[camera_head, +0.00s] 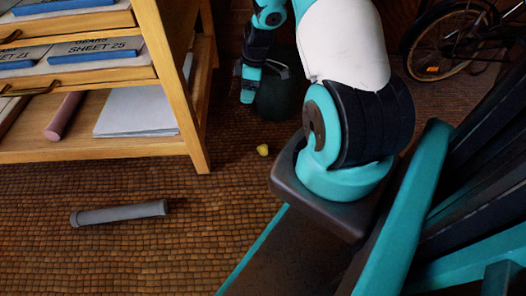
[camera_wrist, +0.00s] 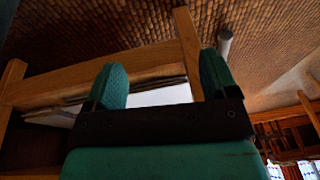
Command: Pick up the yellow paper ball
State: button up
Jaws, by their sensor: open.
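The small yellow paper ball (camera_head: 262,150) lies on the brown woven floor, right of the wooden cabinet's front leg. It does not show in the wrist view. My gripper (camera_head: 248,86) is above and beyond the ball in the head view, apart from it. In the wrist view my gripper (camera_wrist: 162,80) has its two teal fingers spread wide, with nothing held between them.
A wooden drawer cabinet (camera_head: 165,75) with a low shelf stands at the left, close to my gripper. A grey tube (camera_head: 118,213) lies on the floor. A dark rounded object (camera_head: 280,95) is behind my gripper. A bicycle (camera_head: 450,45) stands at the back right.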

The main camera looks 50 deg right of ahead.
aim_at(264, 146)
jog(key=s+d+f+n, duration=0.1)
jog(key=s+d+f, duration=0.15)
jog(key=f, duration=0.25)
jog(key=s+d+f+n+t+y, duration=0.1)
jog(key=s+d+f, duration=0.15)
jog(key=f, duration=0.25)
jog(key=s+d+f+n, duration=0.1)
jog(key=s+d+f, duration=0.15)
jog(key=f, duration=0.25)
jog(key=shift+n, duration=0.3)
jog(key=b+x, duration=0.2)
jog(key=x, duration=0.1)
jog(key=b+x, duration=0.2)
jog(key=x, duration=0.2)
jog(key=b+x, duration=0.3)
jog(key=x, duration=0.1)
jog(key=shift+w+f, duration=0.1)
jog(key=shift+w, duration=0.25)
jog(key=b+x, duration=0.2)
jog(key=x, duration=0.1)
jog(key=b+x, duration=0.2)
jog(key=b, duration=0.1)
jog(key=shift+s+a+f, duration=0.15)
jog(key=shift+a+f, duration=0.2)
jog(key=shift+r, duration=0.1)
jog(key=c, duration=0.9)
